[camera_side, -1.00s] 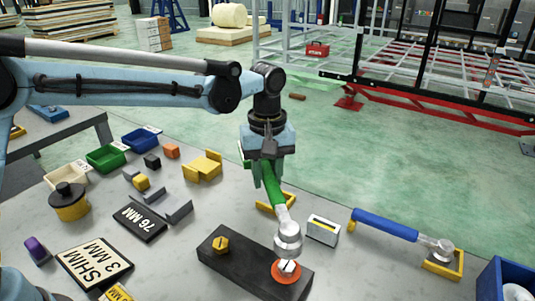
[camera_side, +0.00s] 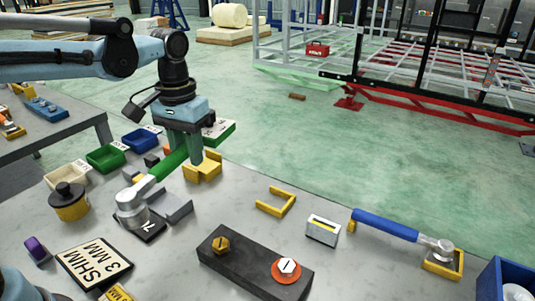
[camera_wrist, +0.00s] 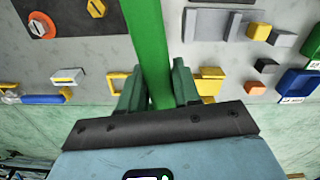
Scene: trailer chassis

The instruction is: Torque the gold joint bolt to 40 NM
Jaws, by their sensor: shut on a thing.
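My gripper (camera_side: 187,148) is shut on the handle of a green torque wrench (camera_side: 168,163) and holds it over the left part of the table. The wrench's silver head (camera_side: 132,207) is above or beside the 76 MM plate, and I cannot tell whether it touches. In the wrist view the green handle (camera_wrist: 148,45) runs between the fingers (camera_wrist: 157,90); its head is out of that frame. The gold bolt (camera_side: 221,245) stands on the dark block (camera_side: 250,270), with a black line on its top. It also shows in the wrist view (camera_wrist: 96,8). A silver bolt (camera_side: 287,267) with an orange ring sits beside it.
A blue-handled wrench (camera_side: 385,224) rests at the right with its head at a yellow holder (camera_side: 443,264). A yellow bracket (camera_side: 276,202) and a small white box (camera_side: 323,229) stand behind the block. Bins, blocks and the SHIM plate (camera_side: 95,263) crowd the left.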

